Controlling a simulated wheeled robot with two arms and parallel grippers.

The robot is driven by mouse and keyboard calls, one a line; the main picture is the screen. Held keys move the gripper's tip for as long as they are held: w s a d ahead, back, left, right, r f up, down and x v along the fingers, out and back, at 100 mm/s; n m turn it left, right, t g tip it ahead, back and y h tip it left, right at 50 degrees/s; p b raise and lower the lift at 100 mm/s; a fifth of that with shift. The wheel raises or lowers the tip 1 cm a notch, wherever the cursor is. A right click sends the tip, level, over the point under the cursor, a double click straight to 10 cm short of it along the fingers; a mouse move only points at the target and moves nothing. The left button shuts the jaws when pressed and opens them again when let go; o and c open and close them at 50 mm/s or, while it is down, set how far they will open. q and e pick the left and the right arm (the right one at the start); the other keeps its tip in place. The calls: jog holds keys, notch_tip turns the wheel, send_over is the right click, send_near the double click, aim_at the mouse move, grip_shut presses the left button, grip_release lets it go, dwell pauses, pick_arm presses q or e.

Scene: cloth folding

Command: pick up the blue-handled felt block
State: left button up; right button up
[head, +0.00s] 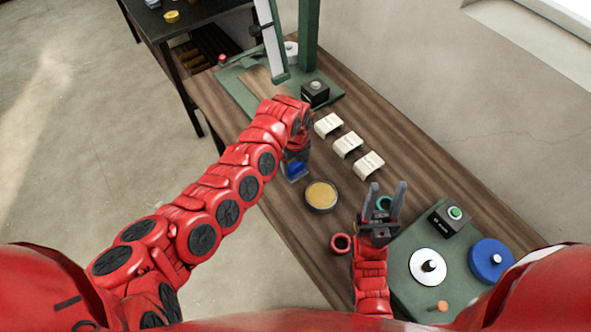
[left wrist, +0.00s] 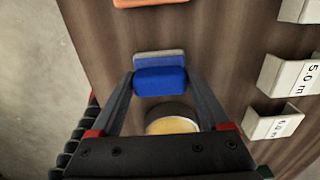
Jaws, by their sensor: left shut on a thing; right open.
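The blue-handled felt block (head: 295,168) is at the left edge of the wooden bench in the head view, partly hidden by my left arm. In the left wrist view its blue handle (left wrist: 160,82) sits between my fingers, with the grey felt (left wrist: 158,57) showing beyond it. My left gripper (head: 296,172) is shut on the handle, and its fingers also show in the left wrist view (left wrist: 160,76). I cannot tell whether the felt touches the bench. My right gripper (head: 387,188) is open and empty over the bench's near part.
A round tin with yellow contents (head: 321,196) stands close to the block. Several white labelled holders (head: 347,144) line the bench (head: 400,150). A green machine with a black button box (head: 315,93) is at the far end. A green base (head: 405,270) with discs is near right.

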aim_at(295, 164)
pick_arm(q)
jog(key=shift+c, duration=1.4)
notch_tip(295, 164, up, 10)
jog(key=p, duration=0.8)
jog(key=shift+r, duration=0.1)
jog(key=o, duration=0.7)
jog(key=c, duration=0.5)
